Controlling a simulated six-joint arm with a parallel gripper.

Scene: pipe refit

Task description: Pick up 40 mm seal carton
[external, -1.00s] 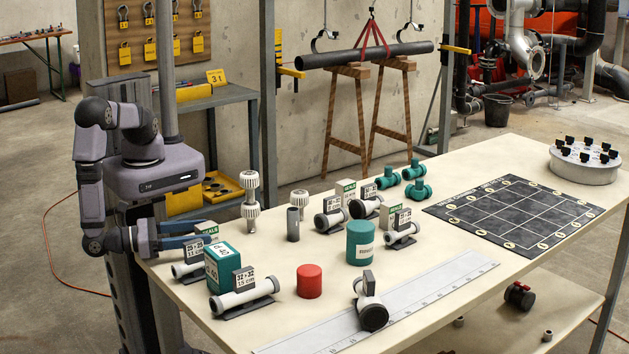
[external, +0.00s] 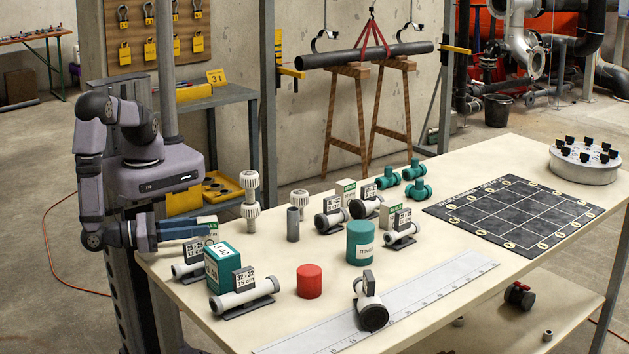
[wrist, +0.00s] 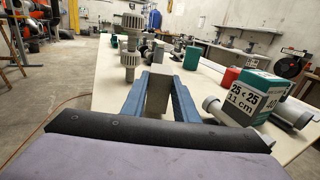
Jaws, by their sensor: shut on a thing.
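My gripper (external: 196,228) reaches in from the left over the table's near-left end. Its blue fingers are shut on a pale seal carton (external: 208,222) with a green band, partly hidden by the fingers. In the wrist view, the carton (wrist: 157,97) shows as a plain grey-beige face between the two fingers. Its size marking cannot be read, and I cannot tell whether its base touches the table. Other pale cartons with green bands (external: 346,188) stand farther back among the fittings.
A pipe piece with a 25×25 card (external: 188,270) lies close in front of the gripper. Beside it stand a teal box (external: 222,267) and a 32×32 pipe piece (external: 243,298). A white ribbed fitting (external: 250,200) stands behind. A gridded black mat (external: 512,211) lies far right.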

